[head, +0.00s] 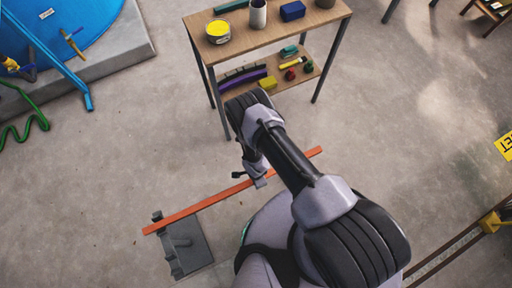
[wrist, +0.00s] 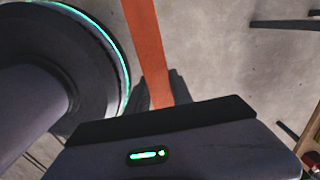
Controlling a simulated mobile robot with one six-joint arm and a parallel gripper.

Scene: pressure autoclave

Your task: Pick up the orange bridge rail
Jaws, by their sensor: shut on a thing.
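The orange bridge rail (head: 205,203) is a long, thin orange bar running diagonally across the lower middle of the head view. Its left end lies over a grey stand (head: 187,246); I cannot tell if it touches. My gripper (head: 256,180) is at the rail's middle, shut on it, and the fingers are mostly hidden by my arm.
A blue round tank (head: 70,30) is on a concrete base at upper left, with a green hose (head: 38,122) nearby. Floor left of the rail is clear.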

